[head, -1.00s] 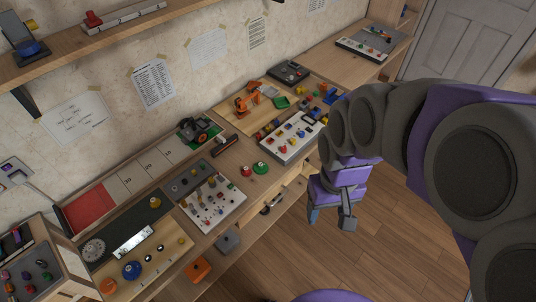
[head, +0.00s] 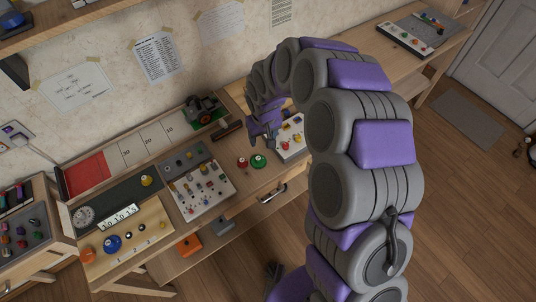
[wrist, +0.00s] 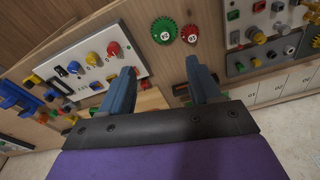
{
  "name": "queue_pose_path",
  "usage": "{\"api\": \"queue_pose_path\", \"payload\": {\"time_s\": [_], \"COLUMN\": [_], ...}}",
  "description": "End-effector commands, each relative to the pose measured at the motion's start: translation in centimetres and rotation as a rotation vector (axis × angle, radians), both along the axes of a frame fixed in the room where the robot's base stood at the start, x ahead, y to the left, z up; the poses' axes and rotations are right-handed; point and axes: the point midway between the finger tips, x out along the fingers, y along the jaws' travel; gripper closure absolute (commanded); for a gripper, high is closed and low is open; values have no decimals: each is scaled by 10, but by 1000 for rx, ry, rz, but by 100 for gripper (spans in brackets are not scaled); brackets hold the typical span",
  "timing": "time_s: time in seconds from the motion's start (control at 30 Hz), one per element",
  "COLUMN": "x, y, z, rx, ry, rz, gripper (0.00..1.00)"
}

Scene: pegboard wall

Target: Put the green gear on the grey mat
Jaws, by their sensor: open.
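The green gear (head: 258,161) lies on the wooden desk, right of a red gear (head: 242,162) in the head view. The wrist view shows the green gear (wrist: 163,30) beyond my fingertips, left of the red gear (wrist: 190,33). My gripper (head: 264,143) is open and empty, apart from the green gear. In the wrist view the jaws (wrist: 158,72) point toward the gears. A grey mat (head: 440,25) shows on the far right desk; another grey mat (head: 468,120) lies on the floor. I cannot tell which is meant.
A white panel with knobs (head: 292,137) stands right of the gears, partly hidden by my arm. A panel of small parts (head: 202,188) lies to their left. A dark cylinder (head: 229,129) and a toy tractor (head: 203,107) are behind. Bare wood surrounds the gears.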

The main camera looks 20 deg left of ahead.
Motion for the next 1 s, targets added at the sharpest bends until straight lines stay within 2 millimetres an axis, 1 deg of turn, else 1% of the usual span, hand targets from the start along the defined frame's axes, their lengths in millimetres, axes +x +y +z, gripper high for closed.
{"api": "queue_pose_path", "payload": {"time_s": [0.03, 0.17, 0.53, 0.7, 0.8, 1.0], "x": [1, 2, 9, 12, 13, 14], "y": [6, 13, 6, 10, 15, 17], "z": [-5, -17, -85, -114, -123, -132], "rx": [-2, -4, 7, 6, 2, 1], "ry": [-2, -5, -2, -1, -3, -5], "rz": [6, 9, 6, 7, 9, 9], "gripper": [38, 38, 38, 38, 38, 38]}}
